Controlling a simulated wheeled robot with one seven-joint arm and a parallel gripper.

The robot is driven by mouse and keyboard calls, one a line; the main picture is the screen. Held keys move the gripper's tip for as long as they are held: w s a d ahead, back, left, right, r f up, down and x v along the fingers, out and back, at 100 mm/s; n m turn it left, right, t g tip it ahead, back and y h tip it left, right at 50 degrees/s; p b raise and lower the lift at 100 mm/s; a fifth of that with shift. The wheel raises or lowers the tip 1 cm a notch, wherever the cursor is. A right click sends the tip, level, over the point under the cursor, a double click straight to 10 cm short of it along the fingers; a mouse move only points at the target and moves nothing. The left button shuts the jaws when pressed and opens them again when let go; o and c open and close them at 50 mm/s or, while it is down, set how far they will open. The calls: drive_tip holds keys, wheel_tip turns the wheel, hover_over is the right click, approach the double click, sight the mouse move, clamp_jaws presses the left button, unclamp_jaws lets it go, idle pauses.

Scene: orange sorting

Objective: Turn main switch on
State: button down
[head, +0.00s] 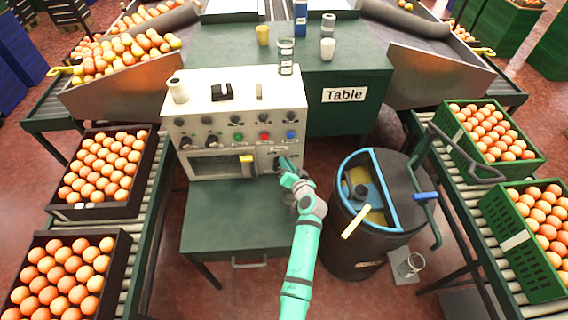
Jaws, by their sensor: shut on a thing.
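The cream control box (236,97) stands on the green bench, with knobs, coloured buttons and a small window on its front. My gripper (284,163) is at the lower right of this front panel, at a dark switch (280,148) that it partly covers. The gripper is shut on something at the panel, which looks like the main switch. The fingertips are small here, and the switch's exact position is hidden. A red button (265,135) and a blue button (291,134) sit just above.
A black bin (345,232) with a blue rim stands close to the right of my arm. Roller conveyors with crates of oranges (150,185) run along both sides. A green table (385,82) with cups stands behind. The lower bench top (225,215) is clear.

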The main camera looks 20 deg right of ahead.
drive_tip(key=m+y, duration=0.1)
drive_tip(key=m, duration=0.1)
drive_tip(key=d+f+m+t+y, duration=0.1)
drive_tip(key=m, duration=0.1)
drive_tip(key=shift+s+d+f+m+t, duration=0.1)
drive_tip(key=shift+f+m+t, duration=0.1)
drive_tip(key=shift+m+t, duration=0.15)
idle(0.4)
drive_tip(key=c, duration=1.7)
unclamp_jaws()
drive_tip(key=shift+f, duration=0.1)
drive_tip(key=v, duration=1)
drive_tip(key=shift+s, duration=0.4)
